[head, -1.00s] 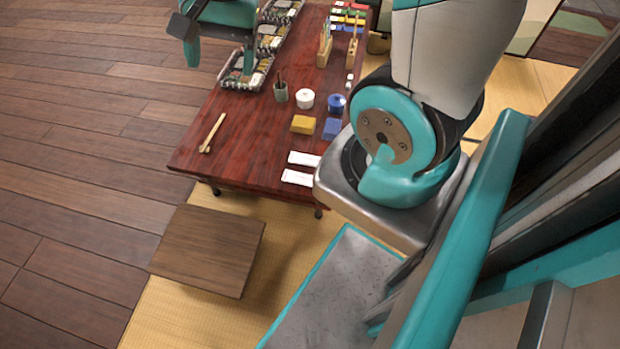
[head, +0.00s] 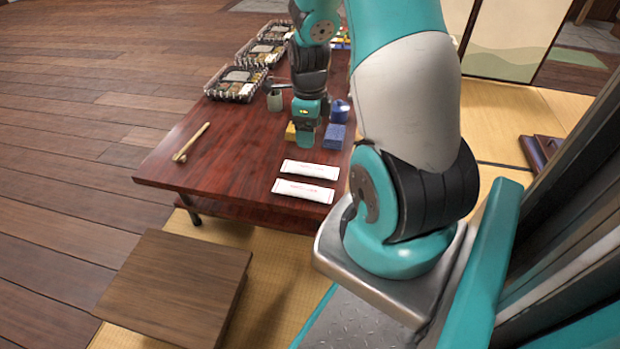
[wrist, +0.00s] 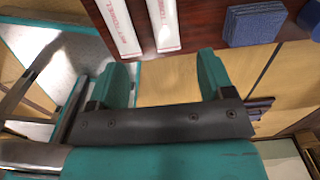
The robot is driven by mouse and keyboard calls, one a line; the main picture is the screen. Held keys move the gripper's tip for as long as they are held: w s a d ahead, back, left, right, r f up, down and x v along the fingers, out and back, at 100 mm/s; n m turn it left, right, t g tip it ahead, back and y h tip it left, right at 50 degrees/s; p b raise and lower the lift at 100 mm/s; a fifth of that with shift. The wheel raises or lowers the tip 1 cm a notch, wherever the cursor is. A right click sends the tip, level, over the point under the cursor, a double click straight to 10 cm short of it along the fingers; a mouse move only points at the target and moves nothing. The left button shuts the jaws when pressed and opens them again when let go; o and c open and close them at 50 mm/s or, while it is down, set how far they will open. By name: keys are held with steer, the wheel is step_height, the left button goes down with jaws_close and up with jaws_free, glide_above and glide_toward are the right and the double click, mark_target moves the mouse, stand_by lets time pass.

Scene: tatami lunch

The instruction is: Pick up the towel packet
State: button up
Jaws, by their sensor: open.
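Two white towel packets with red print lie side by side on the near end of the table. In the head view one packet (head: 310,170) lies just behind the other (head: 303,190). Both also show at the top of the wrist view, one on the left (wrist: 118,26) and one on the right (wrist: 164,24), each cut by the frame edge. My gripper (wrist: 163,72) is open and nothing shows between its fingers. In the head view my gripper (head: 304,132) hangs over the table beyond the packets, in front of the blocks.
A blue pot (head: 340,112), a green cup (head: 274,100), a wooden utensil (head: 191,142) and bento trays (head: 236,84) share the table (head: 225,175). A wooden stool (head: 175,285) stands in front.

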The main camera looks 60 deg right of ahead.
steer(key=b, duration=0.3)
glide_above(310, 167)
steer(key=f, duration=0.7)
steer(key=shift+s+a, duration=0.1)
steer(key=shift+a, duration=0.2)
steer(key=f+b, duration=0.4)
steer(key=f, duration=0.1)
steer(key=shift+d+f+b, duration=0.2)
steer(key=shift+d+b, duration=0.05)
steer(key=shift+b, duration=0.15)
steer(key=shift+r, duration=0.1)
steer(key=c, duration=1)
